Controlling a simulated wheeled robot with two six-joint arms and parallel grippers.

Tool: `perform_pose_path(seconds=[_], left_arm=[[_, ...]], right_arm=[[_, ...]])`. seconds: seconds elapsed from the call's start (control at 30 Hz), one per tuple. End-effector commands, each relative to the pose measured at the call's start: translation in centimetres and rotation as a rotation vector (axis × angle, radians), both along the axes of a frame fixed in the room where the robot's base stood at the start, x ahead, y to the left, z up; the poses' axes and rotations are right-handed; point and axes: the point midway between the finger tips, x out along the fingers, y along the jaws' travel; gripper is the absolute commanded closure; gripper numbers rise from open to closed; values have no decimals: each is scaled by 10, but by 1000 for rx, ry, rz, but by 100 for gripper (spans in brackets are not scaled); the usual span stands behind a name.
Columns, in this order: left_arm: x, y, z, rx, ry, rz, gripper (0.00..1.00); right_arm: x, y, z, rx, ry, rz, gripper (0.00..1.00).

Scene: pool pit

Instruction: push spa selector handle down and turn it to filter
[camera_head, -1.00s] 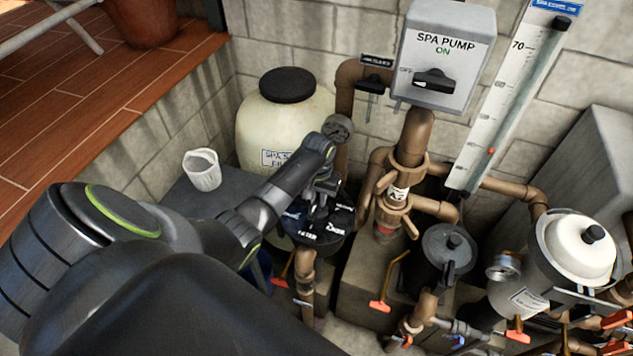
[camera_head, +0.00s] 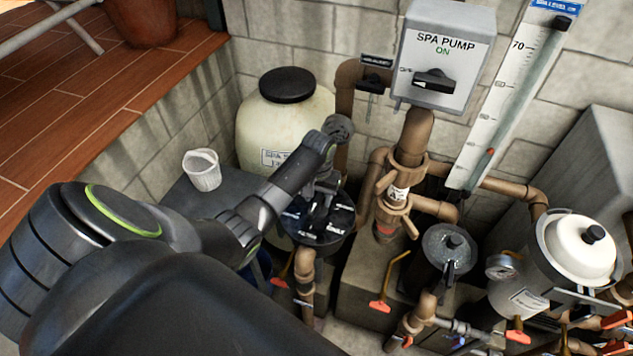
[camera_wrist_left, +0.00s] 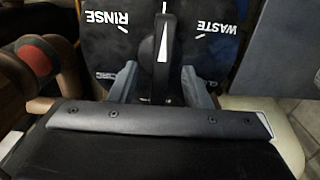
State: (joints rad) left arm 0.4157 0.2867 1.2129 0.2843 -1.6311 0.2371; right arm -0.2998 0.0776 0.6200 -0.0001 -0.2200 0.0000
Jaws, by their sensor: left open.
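The spa selector is a round black dial (camera_head: 318,222) with white labels, at mid-picture in front of the cream tank. In the left wrist view, the dial's RINSE (camera_wrist_left: 108,22) and WASTE (camera_wrist_left: 215,28) labels show. Its black handle (camera_wrist_left: 163,45), marked with a white pointer, lies between them. My left gripper (camera_wrist_left: 160,84) is open, one finger on each side of the handle's near part; whether they touch it I cannot tell. In the head view my left gripper (camera_head: 325,188) is at the dial's far side, partly hidden by my wrist. My right gripper is out of view.
A cream tank (camera_head: 270,125) stands behind the dial, and brown pipes (camera_head: 407,160) rise to its right. A SPA PUMP switch box (camera_head: 440,55) is on the wall. A white cup (camera_head: 202,170) sits on a grey surface at left. Red-handled valves (camera_head: 380,305) are low at right.

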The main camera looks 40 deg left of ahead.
Motion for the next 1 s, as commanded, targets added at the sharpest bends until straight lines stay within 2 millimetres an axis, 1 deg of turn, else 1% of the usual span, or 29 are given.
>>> perform_pose_path(seconds=[0.03,0.3,0.43,0.57,1.0], left_arm=[[1,0,7,1,-4,-1,56],[1,1,45,2,-4,-1,56],[1,0,59,1,-3,-1,56],[0,0,65,0,-1,0,56],[0,0,65,0,-1,0,56]], right_arm=[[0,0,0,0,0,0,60],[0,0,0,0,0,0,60],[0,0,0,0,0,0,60],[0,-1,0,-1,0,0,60],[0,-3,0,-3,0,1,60]])
